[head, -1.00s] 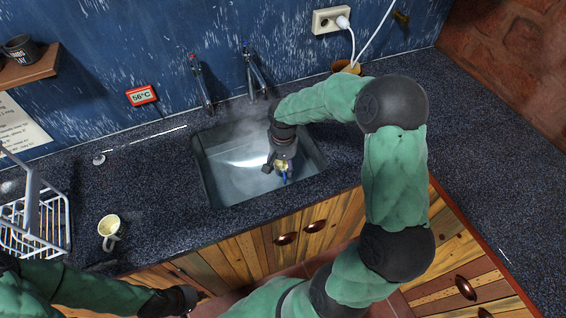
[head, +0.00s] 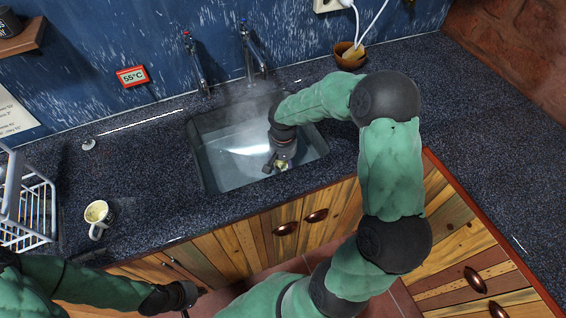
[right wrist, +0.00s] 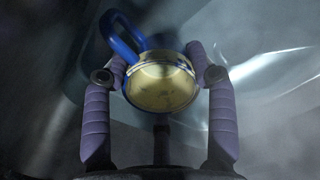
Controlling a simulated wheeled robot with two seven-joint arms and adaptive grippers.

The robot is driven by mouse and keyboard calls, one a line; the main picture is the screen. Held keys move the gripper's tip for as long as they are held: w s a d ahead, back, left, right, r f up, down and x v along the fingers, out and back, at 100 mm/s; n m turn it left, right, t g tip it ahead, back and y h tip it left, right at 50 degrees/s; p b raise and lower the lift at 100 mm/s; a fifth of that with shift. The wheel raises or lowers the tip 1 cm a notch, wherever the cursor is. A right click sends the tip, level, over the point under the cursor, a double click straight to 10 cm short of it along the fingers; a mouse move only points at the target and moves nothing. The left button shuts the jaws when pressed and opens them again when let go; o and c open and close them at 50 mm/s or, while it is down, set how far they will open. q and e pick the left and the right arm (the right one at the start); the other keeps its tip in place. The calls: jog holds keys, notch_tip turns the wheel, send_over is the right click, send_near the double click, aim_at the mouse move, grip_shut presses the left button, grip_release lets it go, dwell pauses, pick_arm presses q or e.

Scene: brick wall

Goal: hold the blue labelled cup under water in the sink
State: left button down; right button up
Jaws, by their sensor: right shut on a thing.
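The sink (head: 203,170) holds steaming water with a bright patch. My right gripper (head: 281,164) is over or in the sink's right part, its arm reaching across the counter. In the right wrist view, the gripper (right wrist: 165,78) is shut on a cup (right wrist: 160,85) with a blue handle (right wrist: 122,38) and a yellowish inside facing the camera. In the head view only a small yellowish bit of the cup shows; its label is hidden. I cannot tell how much of it is under water. My left gripper (head: 190,294) is low at the counter's front, its fingers unclear.
Two taps (head: 195,62) stand behind the sink. A pale cup (head: 97,212) stands on the left counter beside a white dish rack (head: 36,210). A red wall display (head: 132,76) reads 55°C. A brown bowl (head: 347,58) stands at the back right.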

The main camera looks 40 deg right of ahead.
jog(key=shift+f+b, duration=1.3)
jog(key=shift+f, duration=0.75)
dwell(1.3)
notch_tip(320, 180, up, 20)
jog(key=p, duration=1.4)
jog(key=shift+p, duration=0.35)
jog(key=shift+s, duration=0.1)
